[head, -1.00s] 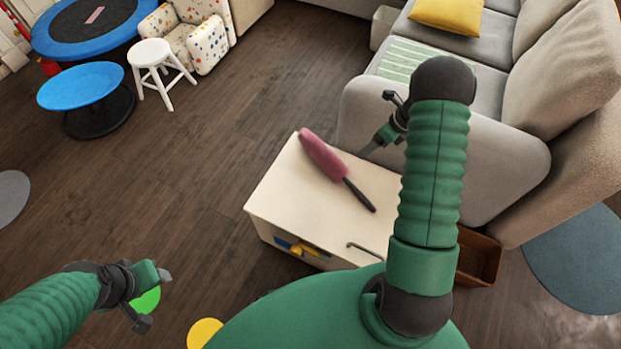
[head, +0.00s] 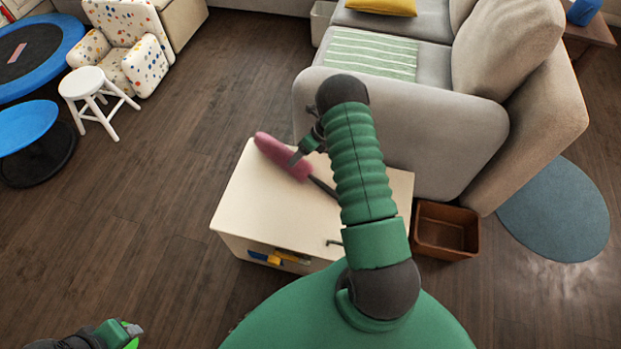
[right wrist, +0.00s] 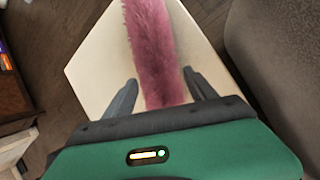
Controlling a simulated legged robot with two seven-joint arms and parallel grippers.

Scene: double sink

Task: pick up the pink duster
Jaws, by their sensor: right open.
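The pink duster (head: 283,157) lies on top of the cream cabinet (head: 243,196), its dark handle (head: 322,187) partly hidden behind my right arm in the head view. My right gripper (head: 298,152) is over the duster's pink head. In the right wrist view, the duster (right wrist: 155,50) runs between the two spread fingers of my right gripper (right wrist: 160,92), with a gap on either side. My left gripper (head: 132,335) is at the bottom left of the head view, mostly cut off; its jaws are not clear.
A grey sofa (head: 420,130) stands close behind and right of the cabinet. A brown wooden box (head: 447,213) sits on the floor to the cabinet's right. A white stool (head: 88,88) and a blue trampoline (head: 30,55) are at the left. The floor left of the cabinet is clear.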

